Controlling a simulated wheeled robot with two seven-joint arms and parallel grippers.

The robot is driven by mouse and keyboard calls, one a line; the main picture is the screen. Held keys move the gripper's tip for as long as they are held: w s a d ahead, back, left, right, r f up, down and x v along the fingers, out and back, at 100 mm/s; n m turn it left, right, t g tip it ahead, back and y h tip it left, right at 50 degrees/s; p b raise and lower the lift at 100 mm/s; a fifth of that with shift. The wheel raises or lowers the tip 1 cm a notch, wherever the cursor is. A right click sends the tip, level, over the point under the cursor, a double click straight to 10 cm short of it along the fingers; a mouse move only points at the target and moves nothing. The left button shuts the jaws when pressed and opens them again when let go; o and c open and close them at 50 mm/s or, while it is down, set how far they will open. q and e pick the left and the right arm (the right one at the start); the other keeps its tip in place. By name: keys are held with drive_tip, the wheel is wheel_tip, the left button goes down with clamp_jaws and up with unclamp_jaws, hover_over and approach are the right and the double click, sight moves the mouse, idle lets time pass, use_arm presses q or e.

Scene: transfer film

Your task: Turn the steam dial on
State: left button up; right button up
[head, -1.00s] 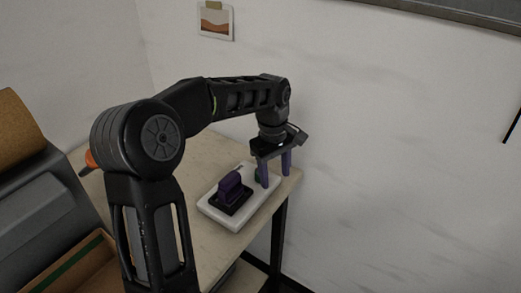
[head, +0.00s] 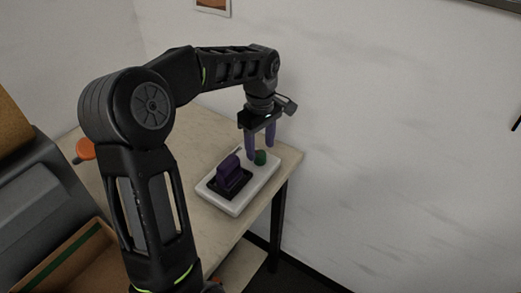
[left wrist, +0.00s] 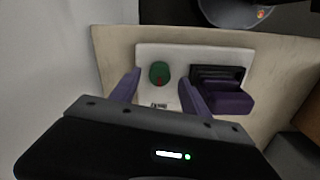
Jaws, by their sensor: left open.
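The steam dial is a small round green knob (head: 260,157) with a red mark, on the right end of a white panel (head: 236,207). It also shows in the left wrist view (left wrist: 159,73), between my two purple fingers, with small printed marks below it. My left gripper (head: 260,152) is open and empty, pointing down above the dial. Its fingertips appear just above or level with the dial top; contact cannot be told. My right gripper is not in view.
A purple lever (head: 229,168) on a black base sits beside the dial on the same panel. The panel lies on a beige table (head: 204,135) near its right edge, close to the wall. A grey machine (head: 40,200) and a brown tray stand at left.

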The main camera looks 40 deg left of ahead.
sight(260, 157)
use_arm(q)
drive_tip(key=shift+f, duration=1.35)
clamp_jaws()
